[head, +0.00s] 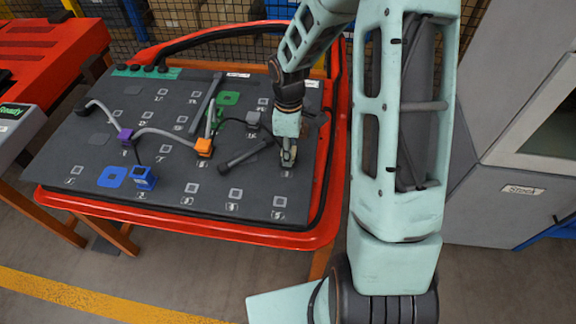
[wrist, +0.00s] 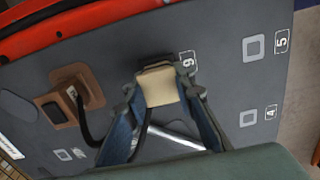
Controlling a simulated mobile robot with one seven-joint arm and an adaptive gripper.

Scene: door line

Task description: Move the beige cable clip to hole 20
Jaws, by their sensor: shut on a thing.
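My gripper (wrist: 160,104) is shut on the beige clip (wrist: 158,85), a small block between its fingertips, close to the dark board (wrist: 225,95). A label that looks like 9 is beside it. Whether the clip touches the board or is clear of it I cannot tell. In the head view my gripper (head: 288,160) is over the right part of the board (head: 110,185), and the clip is too small to make out there. The number 20 is not readable in either view.
An orange clip (head: 204,147), a purple clip (head: 125,136) and a blue clip (head: 144,177) stand on the board, with grey cable between some. A brown clip (wrist: 50,108) is near my gripper. A red rim (head: 180,222) surrounds the board. A grey cabinet (head: 500,185) stands right.

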